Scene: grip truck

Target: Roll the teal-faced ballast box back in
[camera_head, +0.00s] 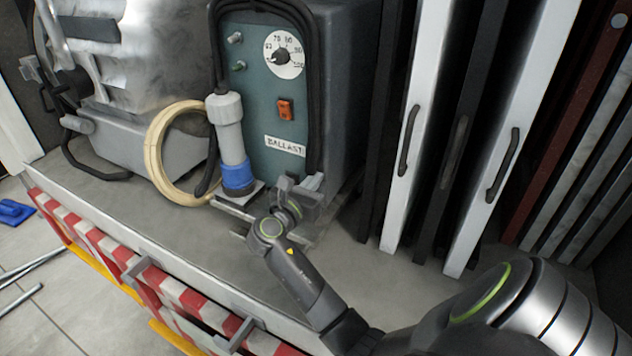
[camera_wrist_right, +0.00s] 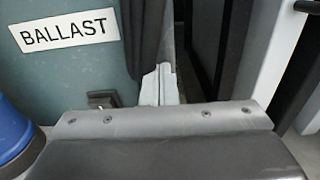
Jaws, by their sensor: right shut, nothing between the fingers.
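The ballast box (camera_head: 262,130) stands on the truck's grey deck, its teal face turned toward me. The face carries a round dial, an orange switch, two small toggles and a "BALLAST" label, which also shows on the box in the right wrist view (camera_wrist_right: 68,50). A black cable loops over its top and down its sides. My right gripper (camera_head: 312,182) is at the lower right corner of the face. Its fingers also show in the right wrist view (camera_wrist_right: 160,85), shut and empty. I cannot tell whether they touch the box. My left gripper is not in view.
A grey connector with a blue ring (camera_head: 238,175) stands before the face's left side. A cream cable coil (camera_head: 160,150) leans beside a silver lamp housing (camera_head: 150,50). White and black upright panels (camera_head: 415,130) stand close on the right. The deck's striped edge (camera_head: 190,300) is in front.

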